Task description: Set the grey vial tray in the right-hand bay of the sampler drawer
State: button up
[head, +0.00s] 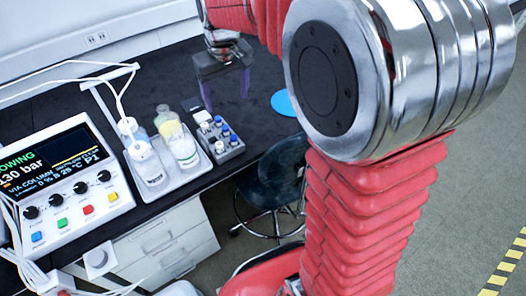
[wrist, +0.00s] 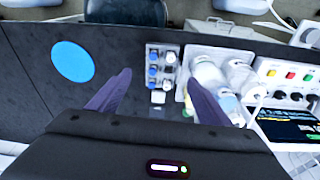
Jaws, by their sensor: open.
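The grey vial tray (head: 231,153) stands on the dark bench, just right of the bottles in the head view. It holds several vials with blue and pale caps. It also shows in the wrist view (wrist: 171,99), in line with the gap between my fingers. My gripper (head: 224,87) is open and empty over the bench, behind the tray in the head view. In the wrist view my gripper (wrist: 159,78) has its two dark fingers spread wide. The fingers look apart from the tray; their exact height above it is unclear. I cannot make out the sampler drawer in either view.
A white tray (head: 150,204) of bottles stands close beside the vial tray. A control unit (head: 72,180) with screen, knobs and tubing is further left. A blue disc (head: 284,103) lies on clear bench. A dark stool (head: 280,176) and white drawers (head: 168,245) are below the bench edge.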

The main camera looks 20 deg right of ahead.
jog(key=s+r+t, duration=0.1)
jog(key=s+t, duration=0.1)
jog(key=s, duration=1)
jog(key=s+r+m+t, duration=0.1)
jog(key=s+r, duration=0.1)
jog(key=s, duration=1)
jog(key=shift+m+t, duration=0.3)
jog(key=shift+t, duration=0.1)
jog(key=shift+d, duration=0.1)
jog(key=shift+c, duration=0.5)
